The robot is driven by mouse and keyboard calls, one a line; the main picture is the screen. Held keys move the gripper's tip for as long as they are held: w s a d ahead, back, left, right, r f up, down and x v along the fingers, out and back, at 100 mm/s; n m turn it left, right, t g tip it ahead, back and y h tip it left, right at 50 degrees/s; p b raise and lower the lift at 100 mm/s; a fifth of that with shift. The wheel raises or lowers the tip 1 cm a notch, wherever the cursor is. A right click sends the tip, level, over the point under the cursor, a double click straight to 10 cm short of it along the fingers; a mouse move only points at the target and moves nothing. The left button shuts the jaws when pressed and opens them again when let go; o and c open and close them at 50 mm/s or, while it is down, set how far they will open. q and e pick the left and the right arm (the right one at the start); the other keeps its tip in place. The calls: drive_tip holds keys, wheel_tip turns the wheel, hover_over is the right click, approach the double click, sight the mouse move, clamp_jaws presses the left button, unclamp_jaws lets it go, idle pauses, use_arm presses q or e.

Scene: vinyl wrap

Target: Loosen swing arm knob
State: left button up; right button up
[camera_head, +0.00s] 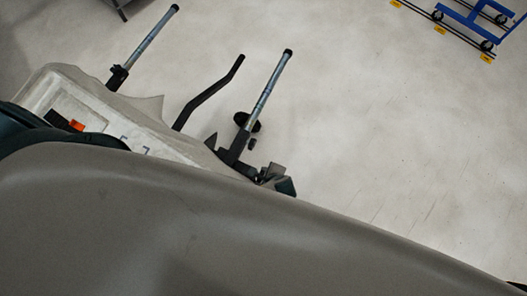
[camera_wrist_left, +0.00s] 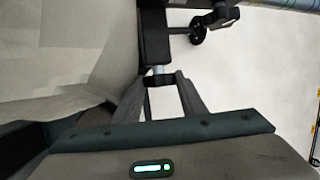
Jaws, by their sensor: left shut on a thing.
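The swing arm (camera_head: 236,148) is a dark bar with an upright metal pole at the machine's edge in the head view. In the left wrist view its black block (camera_wrist_left: 154,40) comes down from the top. A short pale shaft and a dark knob (camera_wrist_left: 160,80) sit below this block. My left gripper (camera_wrist_left: 162,84) has its two grey fingers on either side of the knob, shut on it. In the head view this gripper (camera_head: 270,174) shows small at the swing arm's base, mostly hidden behind my grey arm. My right gripper is not in view.
A metal pole (camera_head: 268,92), a round black disc (camera_head: 246,122) and a bent black bar (camera_head: 208,93) stand close by. Another pole (camera_head: 150,47) rises from the pale machine (camera_head: 85,100). A blue cart (camera_head: 470,18) is far right.

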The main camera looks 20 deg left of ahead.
use_arm(q)
drive_tip(key=shift+t, duration=0.5)
drive_tip(key=o, duration=1)
drive_tip(key=shift+g, duration=0.4)
